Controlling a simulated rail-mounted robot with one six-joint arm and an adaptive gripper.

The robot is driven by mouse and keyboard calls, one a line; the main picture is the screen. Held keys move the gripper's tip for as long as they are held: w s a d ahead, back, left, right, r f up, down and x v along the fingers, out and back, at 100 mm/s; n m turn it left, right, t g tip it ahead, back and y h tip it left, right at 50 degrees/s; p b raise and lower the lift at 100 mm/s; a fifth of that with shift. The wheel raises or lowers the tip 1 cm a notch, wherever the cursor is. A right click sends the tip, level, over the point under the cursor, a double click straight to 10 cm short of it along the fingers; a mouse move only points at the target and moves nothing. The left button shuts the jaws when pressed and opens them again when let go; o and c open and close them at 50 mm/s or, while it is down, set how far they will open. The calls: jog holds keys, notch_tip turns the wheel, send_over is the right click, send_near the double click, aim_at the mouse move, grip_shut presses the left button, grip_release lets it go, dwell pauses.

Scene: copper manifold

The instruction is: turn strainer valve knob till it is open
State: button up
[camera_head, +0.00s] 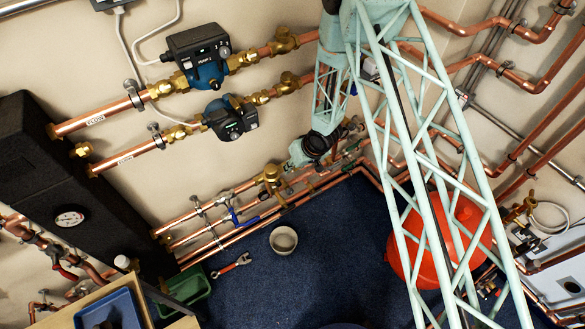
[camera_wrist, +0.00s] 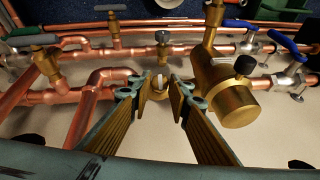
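In the wrist view a large brass strainer-like body (camera_wrist: 225,92) with a black knob (camera_wrist: 245,65) stands right of my gripper (camera_wrist: 158,92). A smaller brass valve with a grey knob (camera_wrist: 162,38) is straight ahead on the copper pipe. I cannot tell for certain which knob is the strainer valve's. My gripper's two ribbed fingers are apart, with a small brass fitting (camera_wrist: 158,84) showing between their tips. I cannot tell whether they touch it. In the head view my arm's end is low at the wall pipes, right of a brass body (camera_head: 270,176); the fingertips are not clear.
Copper pipes (camera_wrist: 90,95) with handles and tees lie close left of my gripper. Blue-handled valves (camera_wrist: 285,45) are at the right. In the head view a pale bucket (camera_head: 284,240), a red-handled wrench (camera_head: 231,265) and a red vessel (camera_head: 440,240) stand on or near the blue floor.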

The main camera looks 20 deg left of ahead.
jog(key=c, duration=0.3)
jog(key=shift+c, duration=0.2)
